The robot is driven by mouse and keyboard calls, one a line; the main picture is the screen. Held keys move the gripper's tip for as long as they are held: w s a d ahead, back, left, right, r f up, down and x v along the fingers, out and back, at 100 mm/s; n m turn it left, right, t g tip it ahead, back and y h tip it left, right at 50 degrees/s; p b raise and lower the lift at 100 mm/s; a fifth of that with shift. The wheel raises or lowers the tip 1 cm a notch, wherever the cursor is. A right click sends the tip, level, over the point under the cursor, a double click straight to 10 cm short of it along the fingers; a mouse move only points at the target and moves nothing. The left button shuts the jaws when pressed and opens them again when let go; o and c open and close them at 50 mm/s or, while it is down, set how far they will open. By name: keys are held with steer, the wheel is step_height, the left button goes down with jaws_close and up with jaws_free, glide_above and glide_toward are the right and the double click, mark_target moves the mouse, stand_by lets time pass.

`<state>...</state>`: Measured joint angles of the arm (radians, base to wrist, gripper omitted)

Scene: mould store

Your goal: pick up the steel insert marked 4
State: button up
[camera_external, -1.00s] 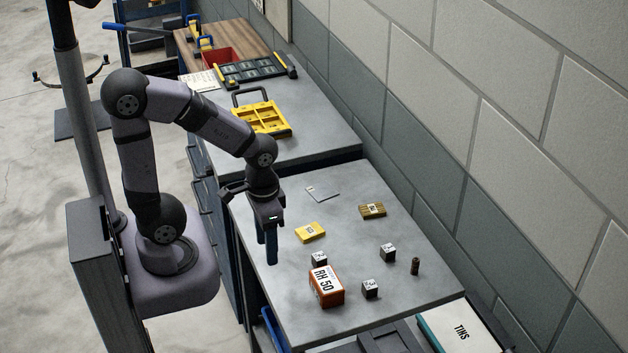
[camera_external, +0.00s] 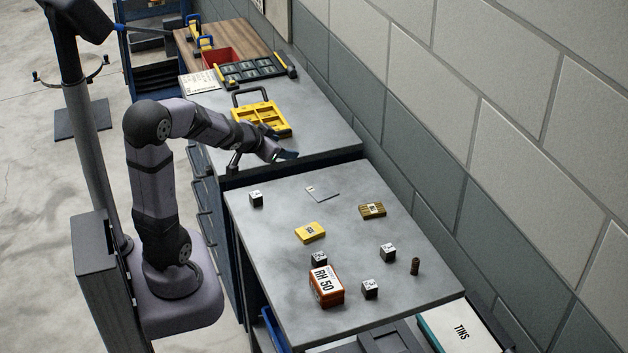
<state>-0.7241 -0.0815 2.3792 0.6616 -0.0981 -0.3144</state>
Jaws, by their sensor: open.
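Several small steel cubes with dark sides and marked pale tops stand on the near grey table (camera_external: 290,290). One cube (camera_external: 256,198) is alone near its left edge. Another cube (camera_external: 319,259) stands just behind the orange box, one (camera_external: 388,252) is to the right and one (camera_external: 370,289) is nearer the front. Their marks are too small to read surely, so I cannot tell which is the 4. My gripper (camera_external: 290,155) is open, raised and tilted sideways near the border between the two tables, apart from all the cubes. I see nothing between its fingers.
A yellow tray (camera_external: 262,117) stands on the far table. A block wall is at right.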

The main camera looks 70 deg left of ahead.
steer(key=s+a+t+y+b, duration=0.1)
steer(key=s+a+t+b, duration=0.1)
steer(key=a, duration=0.4)
steer(key=m+t+h+b, duration=0.1)
steer(key=t+b, duration=0.3)
steer(key=b, duration=0.1)
glide_above(251, 197)
steer(key=s+a, duration=0.1)
steer(key=s+d+f+t+h+b, duration=0.1)
steer(key=s+d+t+h+b, duration=0.15)
steer(key=s, duration=0.45)
step_height(251, 197, down, 20)
steer(key=shift+m+h, duration=0.25)
steer(key=shift+m, duration=0.15)
steer(key=shift+p+x, duration=1.4)
steer(key=shift+x, duration=2.5)
jaws_close()
